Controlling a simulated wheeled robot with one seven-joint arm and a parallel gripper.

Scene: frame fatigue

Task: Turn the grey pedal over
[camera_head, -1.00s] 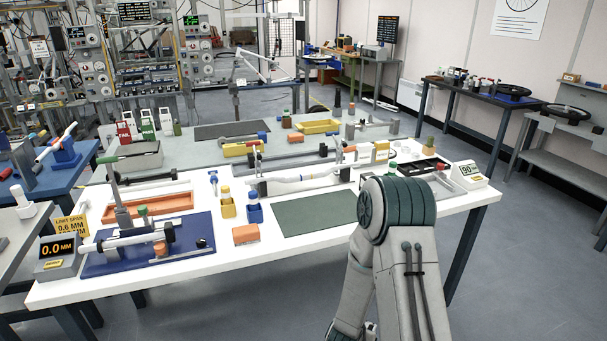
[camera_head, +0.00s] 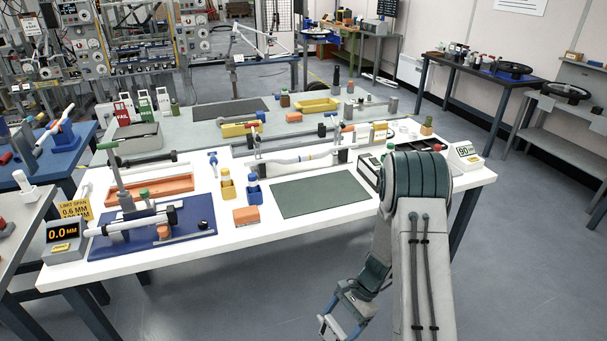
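I cannot make out a grey pedal for certain in this view. My gripper (camera_head: 334,326) hangs low at the bottom edge, in front of the white workbench (camera_head: 330,228) and below its top. It is partly cut off by the frame, and I cannot tell whether its fingers are open or shut. No held thing shows at it. My arm covers part of the bench's right end, including most of a dark tray (camera_head: 367,176). A bare green mat (camera_head: 318,196) lies left of my arm.
On the bench's left, a blue mat (camera_head: 105,248) bears a clamped tube fixture. An orange block (camera_head: 246,217) and blue and yellow bottle holders stand mid-bench. A 90 display (camera_head: 464,155) stands at the right end. The floor right of the bench is clear.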

